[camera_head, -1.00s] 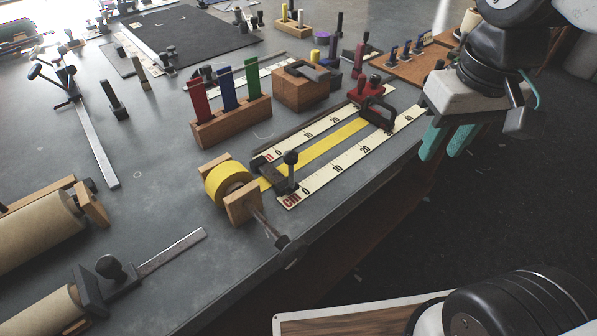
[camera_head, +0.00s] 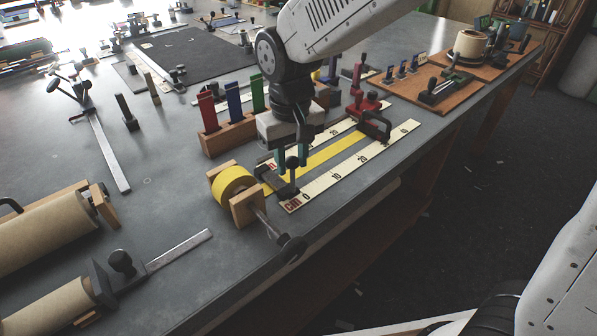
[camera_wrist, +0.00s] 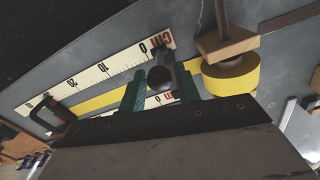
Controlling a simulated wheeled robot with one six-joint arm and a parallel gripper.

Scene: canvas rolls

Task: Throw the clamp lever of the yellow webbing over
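The yellow webbing (camera_head: 330,152) runs flat between two white cm rulers from the yellow roll (camera_head: 235,182) on its wooden stand. A dark clamp (camera_head: 275,182) crosses the webbing near the roll. Its lever stands up and ends in a round black knob (camera_head: 292,163); the knob also shows in the wrist view (camera_wrist: 160,77). My gripper (camera_head: 297,156) points down at the lever. In the wrist view its teal fingers are apart, one on each side of the knob, with gaps visible. I cannot tell whether either finger touches the lever.
A dark and red holder (camera_head: 372,122) stands at the webbing's far end. A rod with a black knob (camera_head: 292,248) sticks out from the roll stand past the table edge.

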